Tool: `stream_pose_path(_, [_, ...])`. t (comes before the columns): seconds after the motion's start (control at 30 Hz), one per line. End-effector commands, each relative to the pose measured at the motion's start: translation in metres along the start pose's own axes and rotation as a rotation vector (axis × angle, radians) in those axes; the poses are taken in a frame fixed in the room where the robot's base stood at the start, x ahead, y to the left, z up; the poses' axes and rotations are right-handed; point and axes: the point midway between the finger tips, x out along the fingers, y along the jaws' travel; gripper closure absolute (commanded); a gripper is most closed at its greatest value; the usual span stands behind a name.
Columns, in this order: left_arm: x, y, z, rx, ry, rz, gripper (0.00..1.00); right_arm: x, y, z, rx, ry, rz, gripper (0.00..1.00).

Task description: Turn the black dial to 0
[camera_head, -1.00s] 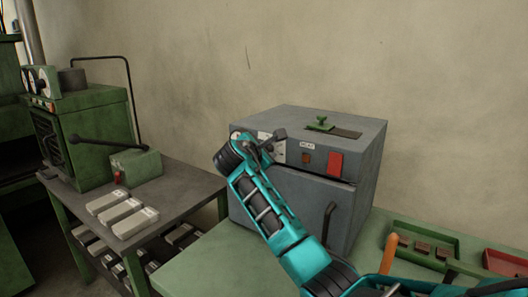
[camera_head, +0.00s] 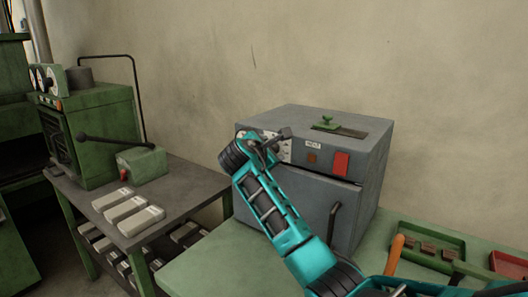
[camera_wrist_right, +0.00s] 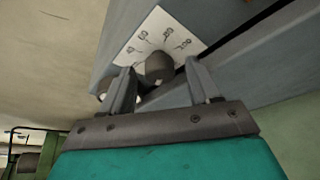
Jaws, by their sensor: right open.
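The black dial (camera_wrist_right: 160,66) sits on a white scale plate (camera_wrist_right: 163,32) with several printed numbers, on the front of the grey box-shaped machine (camera_head: 345,205). In the wrist view a small light mark shows at the dial's lower edge; the reading is unclear. My right gripper (camera_wrist_right: 158,70) is open, with one finger on each side of the dial. I cannot tell whether the fingers touch it. In the head view my right gripper (camera_head: 278,140) is in front of the panel's upper left and hides the dial. My left gripper is not in view.
The machine's front has a red switch (camera_head: 341,162) and a dark handle (camera_head: 333,222). It stands on a green table (camera_head: 205,262), with a green tray (camera_head: 404,232) at the right. A side table with grey blocks (camera_head: 125,210) stands at the left.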

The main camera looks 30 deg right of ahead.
Motion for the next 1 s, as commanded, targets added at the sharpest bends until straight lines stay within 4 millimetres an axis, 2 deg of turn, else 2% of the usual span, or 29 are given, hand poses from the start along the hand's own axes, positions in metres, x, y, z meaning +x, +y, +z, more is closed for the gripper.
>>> stream_pose_path(0.17, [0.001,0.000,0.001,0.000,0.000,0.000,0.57,-0.026,0.000,-0.001,0.002,0.003,0.004,0.39])
stream_pose_path(0.4, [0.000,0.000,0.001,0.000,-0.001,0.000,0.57,-0.081,0.000,-0.001,0.002,0.003,0.003,0.39])
stream_pose_path(0.6, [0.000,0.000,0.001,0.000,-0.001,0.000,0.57,-0.113,0.001,0.000,0.000,0.000,0.003,0.39])
stream_pose_path(0.77, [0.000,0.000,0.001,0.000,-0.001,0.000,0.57,-0.124,0.000,0.000,0.000,0.001,0.001,0.39])
stream_pose_path(1.0, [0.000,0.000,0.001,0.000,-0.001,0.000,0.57,-0.126,0.000,0.000,-0.001,0.000,0.000,0.39])
